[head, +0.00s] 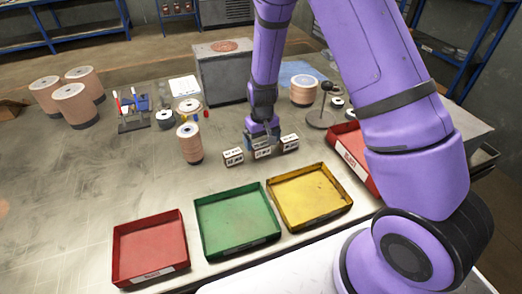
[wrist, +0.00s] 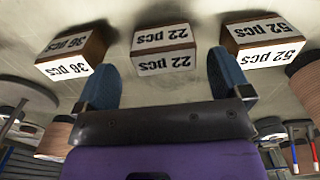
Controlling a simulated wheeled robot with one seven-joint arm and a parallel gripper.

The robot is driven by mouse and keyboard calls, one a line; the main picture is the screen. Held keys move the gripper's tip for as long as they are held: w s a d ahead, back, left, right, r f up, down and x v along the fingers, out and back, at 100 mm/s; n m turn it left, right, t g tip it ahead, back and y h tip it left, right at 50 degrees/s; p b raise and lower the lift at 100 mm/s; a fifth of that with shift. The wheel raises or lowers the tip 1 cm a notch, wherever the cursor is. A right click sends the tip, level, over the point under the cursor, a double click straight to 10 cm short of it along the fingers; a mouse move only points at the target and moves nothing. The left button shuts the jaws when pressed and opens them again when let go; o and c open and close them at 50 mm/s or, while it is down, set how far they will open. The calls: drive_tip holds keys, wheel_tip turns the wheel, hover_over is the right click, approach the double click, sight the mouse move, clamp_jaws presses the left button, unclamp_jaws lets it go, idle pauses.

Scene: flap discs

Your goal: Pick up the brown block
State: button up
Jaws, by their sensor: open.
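Three small brown blocks with white "pcs" labels stand in a row on the table. The middle block, marked 22 pcs (wrist: 165,48), shows in the head view (head: 263,153) just under my gripper (head: 262,133). In the wrist view my gripper (wrist: 164,65) is open and empty, its blue fingers apart on either side of the middle block's line. All three have brown sides; the pictures do not single one out.
Red (head: 118,255), green (head: 200,220) and yellow (head: 345,190) trays line the table's front, with another red tray (head: 352,150) at right. A disc stack (head: 190,148) stands left of the blocks. A grey box (head: 222,80) stands behind. The left table area is mostly clear.

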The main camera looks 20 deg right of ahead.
sight(261, 145)
drive_tip(key=shift+s+a+f, duration=0.1)
drive_tip(key=shift+f, duration=1)
drive_tip(key=shift+s+a+f, duration=0.1)
drive_tip(key=shift+f, duration=1)
drive_tip(key=c, duration=1)
drive_tip(key=shift+r, duration=0.15)
